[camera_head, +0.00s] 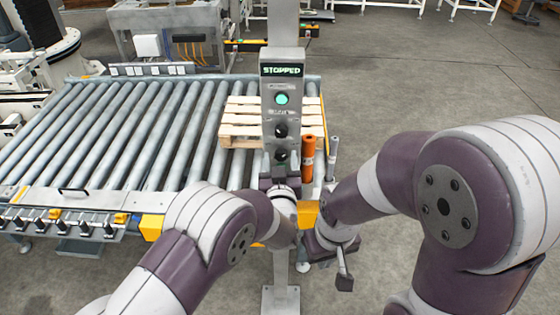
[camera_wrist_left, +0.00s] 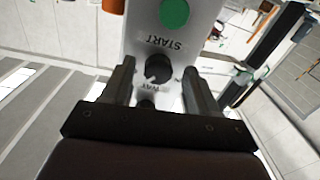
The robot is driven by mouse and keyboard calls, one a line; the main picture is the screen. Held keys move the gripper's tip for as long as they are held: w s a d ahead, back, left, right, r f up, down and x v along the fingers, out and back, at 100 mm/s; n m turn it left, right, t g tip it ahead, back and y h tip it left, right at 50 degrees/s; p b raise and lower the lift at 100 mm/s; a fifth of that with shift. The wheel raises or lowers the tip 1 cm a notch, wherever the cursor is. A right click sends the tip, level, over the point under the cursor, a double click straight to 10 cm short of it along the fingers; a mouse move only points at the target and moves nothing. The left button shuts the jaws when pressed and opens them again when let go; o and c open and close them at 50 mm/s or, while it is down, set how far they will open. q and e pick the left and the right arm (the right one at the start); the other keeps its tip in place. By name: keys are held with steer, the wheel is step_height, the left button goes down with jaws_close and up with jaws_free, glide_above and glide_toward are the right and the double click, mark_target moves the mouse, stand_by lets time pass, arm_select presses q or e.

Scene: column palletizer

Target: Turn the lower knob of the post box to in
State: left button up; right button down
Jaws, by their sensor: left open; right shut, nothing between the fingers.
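The grey post box (camera_head: 268,115) has a display reading STOPPED, a green button (camera_head: 282,99), an upper black knob (camera_head: 281,131) and a lower black knob (camera_head: 281,156). My left gripper (camera_head: 281,174) is at the box's lower end, close to the lower knob. In the left wrist view my open left gripper (camera_wrist_left: 160,84) has its fingers either side of the box. The upper knob (camera_wrist_left: 158,70) shows between them; the lower knob (camera_wrist_left: 147,104) is partly hidden by the gripper. I cannot tell whether it touches. My right gripper (camera_head: 340,265) is shut and empty, lower right of the post.
A roller conveyor (camera_head: 110,130) lies behind and left of the post, with wooden pallets (camera_head: 240,120) on it. An orange cylinder (camera_head: 308,158) stands just right of the box. Open floor (camera_head: 420,80) lies to the right.

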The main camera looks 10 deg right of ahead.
arm_select(q)
steer(key=shift+w+d, duration=0.2)
steer(key=shift+d, duration=0.1)
steer(key=shift+s+a, duration=0.1)
steer(key=shift+a, duration=0.05)
steer(key=shift+c, duration=0.9)
steer(key=shift+a, duration=0.1)
steer(key=c, duration=0.9)
steer(key=shift+o, duration=0.2)
steer(key=shift+f+b, duration=0.1)
steer(key=shift+b, duration=0.5)
steer(key=n+b, duration=0.6)
steer(key=b, duration=0.4)
steer(key=n+b, duration=0.6)
steer(key=b, duration=0.4)
steer(key=shift+f+n+b, duration=0.2)
steer(key=shift+n+b, duration=0.1)
steer(key=shift+r+n+b, duration=0.1)
steer(key=shift+n+b, duration=0.8)
steer(key=shift+b, duration=0.1)
steer(key=shift+r+n+b, duration=0.15)
steer(key=shift+n+b, duration=0.45)
arm_select(e)
step_height(320, 180, down, 25)
arm_select(q)
steer(key=shift+r, duration=0.1)
arm_select(e)
steer(key=shift+s+d, duration=0.1)
